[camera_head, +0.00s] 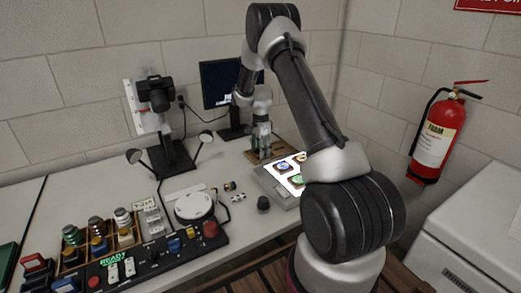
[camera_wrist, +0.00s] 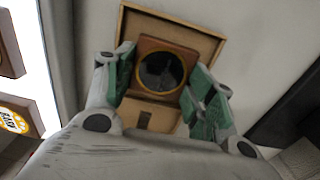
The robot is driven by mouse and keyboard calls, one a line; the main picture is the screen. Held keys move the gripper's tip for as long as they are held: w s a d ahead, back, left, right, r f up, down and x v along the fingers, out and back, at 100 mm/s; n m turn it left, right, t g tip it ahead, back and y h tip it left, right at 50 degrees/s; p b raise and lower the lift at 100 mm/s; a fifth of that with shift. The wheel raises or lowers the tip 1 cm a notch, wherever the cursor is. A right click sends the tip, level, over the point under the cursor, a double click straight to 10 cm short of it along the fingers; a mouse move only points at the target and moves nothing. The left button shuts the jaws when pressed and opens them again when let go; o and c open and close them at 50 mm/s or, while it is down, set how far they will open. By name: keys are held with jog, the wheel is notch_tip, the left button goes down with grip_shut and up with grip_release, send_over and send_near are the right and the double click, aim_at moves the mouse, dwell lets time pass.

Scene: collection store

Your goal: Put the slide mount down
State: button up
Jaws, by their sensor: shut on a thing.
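My gripper (camera_wrist: 163,82) is shut on a brown square slide mount (camera_wrist: 152,45) with a dark round window in a gold ring, between its green-padded fingers. Behind the mount in the wrist view is a shallow wooden tray (camera_wrist: 212,42) with a raised rim. The mount lies inside the tray's outline; I cannot tell whether it touches the tray floor. In the head view my gripper (camera_head: 262,148) points down over the wooden tray (camera_head: 281,148) at the back of the bench, and the mount in it is too small to make out.
A lit light panel (camera_head: 266,179) with several other slide mounts lies just in front of the tray. A monitor (camera_head: 218,82) stands behind, and a camera stand (camera_head: 170,155) is to the left. A control box (camera_head: 150,258) and bottle rack (camera_head: 70,258) fill the front left.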

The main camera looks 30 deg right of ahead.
jog(key=o, duration=1)
notch_tip(320, 180, up, 14)
jog(key=s+a+r+n+t, duration=0.1)
jog(key=s+a+r+n, duration=0.2)
jog(key=s+r, duration=0.45)
jog(key=s+a+r+n+t, duration=0.1)
jog(key=s+a+r+n, duration=0.25)
jog(key=s+r, duration=0.35)
jog(key=s+a+r+n+t, duration=0.1)
jog(key=s+n, duration=0.4)
jog(key=s, duration=0.8)
jog(key=s+a+r+n+t, duration=0.1)
jog(key=s+a+r+n, duration=0.2)
jog(key=s, duration=1)
jog(key=n, duration=0.3)
